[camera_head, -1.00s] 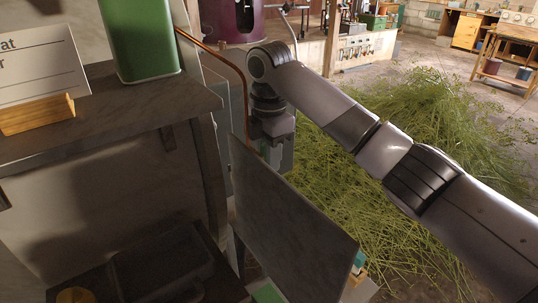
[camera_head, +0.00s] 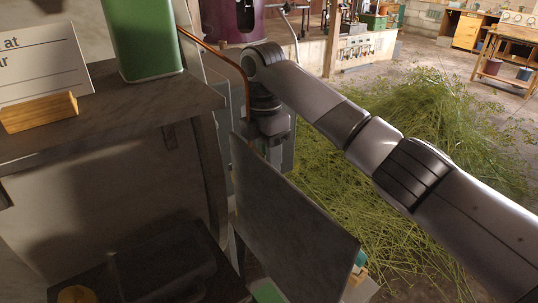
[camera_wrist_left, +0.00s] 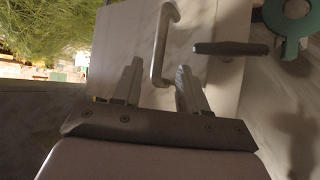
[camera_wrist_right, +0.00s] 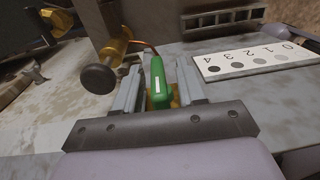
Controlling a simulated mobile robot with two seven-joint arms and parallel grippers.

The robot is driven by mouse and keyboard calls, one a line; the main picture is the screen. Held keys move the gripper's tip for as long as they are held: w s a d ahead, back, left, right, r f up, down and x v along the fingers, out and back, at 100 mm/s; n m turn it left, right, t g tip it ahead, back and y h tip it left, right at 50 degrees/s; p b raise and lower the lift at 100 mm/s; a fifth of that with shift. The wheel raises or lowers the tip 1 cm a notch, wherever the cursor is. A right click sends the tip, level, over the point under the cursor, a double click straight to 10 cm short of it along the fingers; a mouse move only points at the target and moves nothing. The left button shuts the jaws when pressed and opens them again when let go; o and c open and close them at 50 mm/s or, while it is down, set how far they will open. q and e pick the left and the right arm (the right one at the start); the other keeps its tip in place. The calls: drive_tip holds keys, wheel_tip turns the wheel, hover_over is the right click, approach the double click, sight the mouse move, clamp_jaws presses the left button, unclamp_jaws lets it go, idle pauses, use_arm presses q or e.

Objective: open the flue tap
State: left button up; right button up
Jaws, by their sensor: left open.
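In the right wrist view a green handle (camera_wrist_right: 158,84) with a white stripe stands between the fingers of my right gripper (camera_wrist_right: 158,88). The gripper looks open around it, with gaps on both sides. A brass fitting (camera_wrist_right: 114,50) with a dark round knob (camera_wrist_right: 98,79) and a copper pipe is beside it. I cannot tell for sure which part is the flue tap. In the left wrist view my left gripper (camera_wrist_left: 158,85) is open, with a bent metal bar handle (camera_wrist_left: 160,50) between and beyond its fingers. The head view shows my right arm; neither gripper's fingers show there.
A grey panel (camera_head: 285,220) stands in front of my right wrist in the head view. A green tin (camera_head: 145,40) is on the shelf at left. A dark lever (camera_wrist_left: 230,48) and a green ring (camera_wrist_left: 288,18) are right of the left gripper. A numbered scale (camera_wrist_right: 255,60) lies nearby.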

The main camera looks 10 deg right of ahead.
drive_tip(key=shift+w+d+r, duration=0.1)
drive_tip(key=shift+d+r, duration=0.05)
drive_tip(key=shift+r, duration=0.25)
drive_tip(key=r, duration=0.6)
drive_tip(key=shift+w+a+r, duration=0.15)
drive_tip(key=shift+a+r, duration=0.05)
drive_tip(key=shift+r, duration=0.05)
drive_tip(key=shift+f, duration=0.1)
